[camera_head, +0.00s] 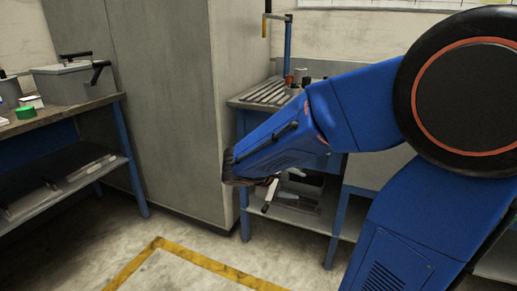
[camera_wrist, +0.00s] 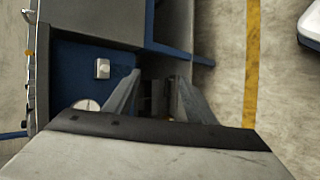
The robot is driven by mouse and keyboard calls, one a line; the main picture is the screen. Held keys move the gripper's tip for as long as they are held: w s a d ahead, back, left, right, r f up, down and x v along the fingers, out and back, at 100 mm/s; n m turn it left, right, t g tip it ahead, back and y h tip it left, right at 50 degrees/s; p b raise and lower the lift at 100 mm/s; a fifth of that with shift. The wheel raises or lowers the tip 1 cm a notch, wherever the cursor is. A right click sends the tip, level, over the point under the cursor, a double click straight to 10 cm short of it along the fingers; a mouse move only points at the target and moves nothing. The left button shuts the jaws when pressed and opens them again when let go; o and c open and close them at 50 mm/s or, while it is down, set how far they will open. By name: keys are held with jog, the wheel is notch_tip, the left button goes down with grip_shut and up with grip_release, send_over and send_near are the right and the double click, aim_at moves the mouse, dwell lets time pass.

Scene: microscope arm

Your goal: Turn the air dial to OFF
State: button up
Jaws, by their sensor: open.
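In the wrist view, my gripper (camera_wrist: 158,88) is open, with its two grey fingers apart and nothing seen between them. A blue panel (camera_wrist: 70,75) lies to the left of the fingers. On it are a small silver plate (camera_wrist: 102,68) and a pale round face (camera_wrist: 87,105), partly hidden by the wrist body. I cannot tell for sure which fitting is the air dial, and no OFF marking is readable. In the head view, my blue arm reaches down to the left in front of a blue-framed workbench (camera_head: 245,175); the dial is not recognisable there.
A tall grey cabinet (camera_head: 165,100) stands close beside the arm's end. A side bench (camera_head: 60,121) at the left carries grey boxes and a green lid (camera_head: 25,113). The floor with yellow tape (camera_head: 215,266) is clear in front.

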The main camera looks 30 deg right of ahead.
jog(key=w+a+f+n+t+h, duration=0.1)
jog(key=w+a+n+t, duration=0.15)
jog(key=w, duration=0.65)
jog(key=w+a+f+n+t+h, duration=0.1)
jog(key=w+a+f+n+t, duration=0.2)
jog(key=w, duration=0.5)
jog(key=w+a+n+t+h, duration=0.1)
jog(key=w+a+n+t, duration=0.2)
jog(key=w, duration=0.6)
jog(key=r+x, duration=0.1)
jog(key=x, duration=1.6)
jog(key=shift+d+t, duration=0.45)
jog(key=c, duration=1)
jog(key=shift+c, duration=0.2)
